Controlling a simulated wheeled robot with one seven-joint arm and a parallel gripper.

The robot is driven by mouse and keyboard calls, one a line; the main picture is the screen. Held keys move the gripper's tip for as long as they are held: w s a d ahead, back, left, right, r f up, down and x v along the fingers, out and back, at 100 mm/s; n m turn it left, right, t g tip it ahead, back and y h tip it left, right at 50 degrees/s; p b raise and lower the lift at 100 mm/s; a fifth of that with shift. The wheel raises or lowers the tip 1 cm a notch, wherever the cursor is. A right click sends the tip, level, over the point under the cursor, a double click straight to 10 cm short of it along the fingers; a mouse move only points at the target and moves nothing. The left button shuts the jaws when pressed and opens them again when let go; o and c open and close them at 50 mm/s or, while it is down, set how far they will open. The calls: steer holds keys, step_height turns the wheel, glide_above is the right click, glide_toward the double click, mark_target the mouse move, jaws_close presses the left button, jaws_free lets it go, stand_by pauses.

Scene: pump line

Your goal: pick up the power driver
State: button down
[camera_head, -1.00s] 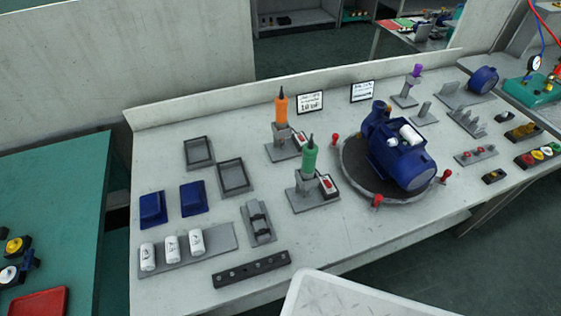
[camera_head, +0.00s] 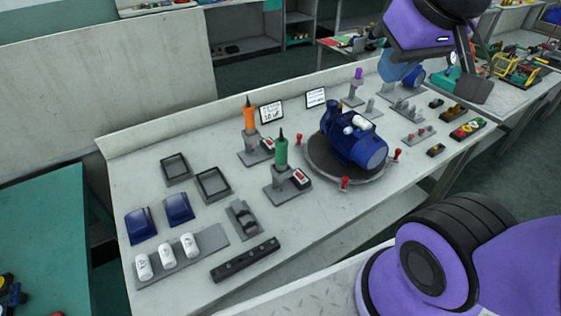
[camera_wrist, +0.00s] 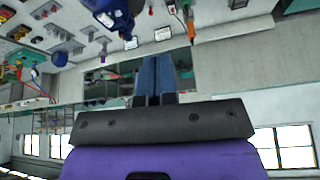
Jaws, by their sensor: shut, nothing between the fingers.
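Two upright hand-held drivers stand on grey holders on the workbench in the head view: an orange one (camera_head: 250,116) and a green one (camera_head: 281,151) nearer to me. A smaller purple-topped tool (camera_head: 357,76) stands farther right, beyond the blue pump. I cannot tell from the pictures which is the power driver. My gripper's blue fingers (camera_wrist: 154,62) are together and empty in the wrist view. In the head view my gripper is raised at the upper right, well away from both drivers and partly covering the bench's far right end.
The blue pump (camera_head: 353,141) sits on a round turntable (camera_head: 317,170) ringed by red-topped pins, right of the green driver. Two sign cards (camera_head: 271,113) stand behind. Grey trays, blue blocks and white cylinders (camera_head: 167,256) fill the left side.

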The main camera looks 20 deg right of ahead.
steer(key=c, duration=1.2)
jaws_free()
steer(key=shift+w, duration=0.25)
steer(key=o, duration=0.5)
steer(key=shift+n+g, duration=0.4)
steer(key=shift+g, duration=0.1)
steer(key=w, duration=0.1)
steer(key=w+f, duration=0.1)
steer(key=w, duration=0.2)
steer(key=shift+w+a+f, duration=0.15)
steer(key=shift+w+a, duration=0.2)
steer(key=shift+o, duration=0.2)
steer(key=n+g, duration=0.4)
glide_above(281, 150)
steer(key=w, duration=0.2)
steer(key=f, duration=2)
steer(key=shift+s+d, duration=0.1)
steer(key=shift+s, duration=0.15)
steer(key=shift+w+f, duration=0.15)
steer(key=shift+f, duration=0.5)
step_height(281, 150, down, 5)
steer(key=shift+r, duration=0.1)
steer(key=shift+d+f, duration=0.15)
steer(key=shift+f, duration=1.25)
steer(key=shift+d+f, duration=0.1)
steer(key=shift+f, duration=1.25)
